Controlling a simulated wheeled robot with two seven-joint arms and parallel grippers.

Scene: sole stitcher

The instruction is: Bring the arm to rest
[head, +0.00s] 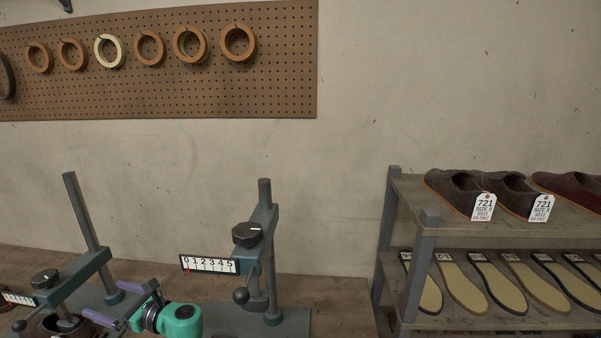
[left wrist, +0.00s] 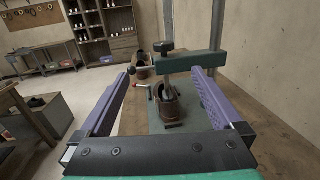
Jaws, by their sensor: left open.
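My left gripper (head: 101,299) is at the lower left of the head view, its green wrist to the right and its two purple fingers spread apart. In the left wrist view the left gripper (left wrist: 165,72) is open, with nothing held between the fingers. Beyond and below the fingers, a brown shoe (left wrist: 171,122) sits under a machine with a dark green arm (left wrist: 180,62). In the head view this left machine (head: 75,274) has a black knob, and part of a brown shoe (head: 42,327) shows under it. My right gripper is not in view.
A second machine (head: 268,245) with a numbered scale (head: 209,265) stands just right of my left gripper. A grey rack (head: 408,262) holds tagged brown shoes (head: 455,190) and several soles (head: 460,287). A pegboard (head: 285,85) with rings hangs behind. Bench between machine and rack is bare.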

